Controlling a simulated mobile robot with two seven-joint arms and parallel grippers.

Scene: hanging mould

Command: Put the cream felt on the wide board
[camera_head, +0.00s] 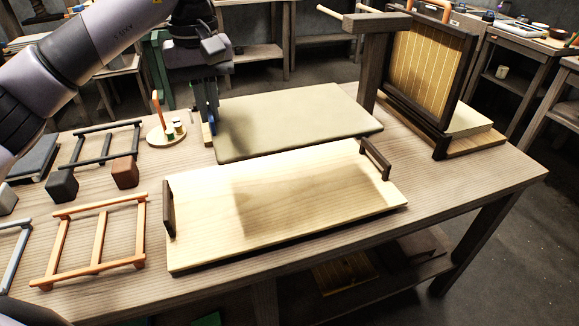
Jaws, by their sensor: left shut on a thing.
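The cream felt (300,118) is a flat, pale slab with rounded corners, just behind the wide board in the head view. The wide board (290,215) is a pale wooden tray-like board with a dark handle at each short end, lying near the table's front. My left gripper (212,125) points down at the felt's left edge and is shut on it. The fingertips are partly hidden. I cannot tell whether the felt touches the table or is slightly raised. My right gripper is not in view.
Small racks, an orange one (95,240) and a black one (105,145), stand on the table's left with dark blocks. A round wooden disc (160,135) with small items is near my gripper. A dark upright frame (430,75) stands at the back right.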

